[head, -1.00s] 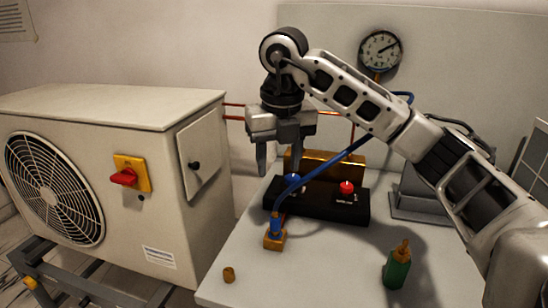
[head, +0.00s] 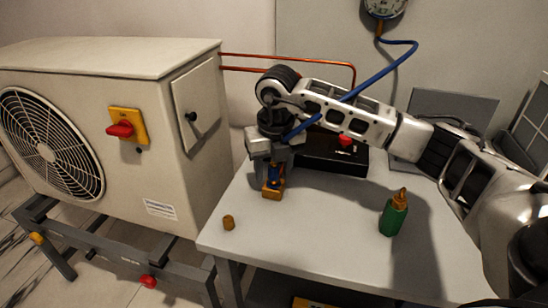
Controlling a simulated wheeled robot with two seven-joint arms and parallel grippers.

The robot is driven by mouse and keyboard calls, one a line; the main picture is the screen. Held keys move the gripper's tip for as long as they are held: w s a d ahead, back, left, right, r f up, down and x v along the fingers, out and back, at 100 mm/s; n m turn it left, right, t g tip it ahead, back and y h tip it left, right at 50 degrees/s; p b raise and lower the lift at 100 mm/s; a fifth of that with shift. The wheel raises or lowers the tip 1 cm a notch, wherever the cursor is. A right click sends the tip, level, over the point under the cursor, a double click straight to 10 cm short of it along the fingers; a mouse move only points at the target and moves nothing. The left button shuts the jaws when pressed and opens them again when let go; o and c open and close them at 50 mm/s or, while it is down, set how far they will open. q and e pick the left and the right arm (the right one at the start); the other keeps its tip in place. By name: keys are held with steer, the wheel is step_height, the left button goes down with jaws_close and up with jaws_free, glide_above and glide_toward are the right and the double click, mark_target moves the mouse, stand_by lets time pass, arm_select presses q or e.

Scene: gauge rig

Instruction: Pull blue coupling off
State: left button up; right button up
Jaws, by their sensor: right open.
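The upper part of the coupling is hidden by the gripper. My left gripper is not in view.
A black block with a red knob (head: 344,141) sits behind my right arm. A green bottle (head: 393,215) stands at the right, and a small brass cap (head: 228,222) lies near the table's left front edge. The white fan unit (head: 110,125) stands left of the table (head: 320,240).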

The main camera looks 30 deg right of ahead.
jaws_close()
steer(key=shift+r, duration=0.25)
stand_by(0.5)
steer(key=shift+r+p, duration=0.6)
steer(key=shift+p, duration=0.05)
steer(key=shift+r+p, duration=0.9)
steer(key=shift+r, duration=0.3)
steer(key=shift+r+p, duration=0.35)
steer(key=shift+r, duration=0.2)
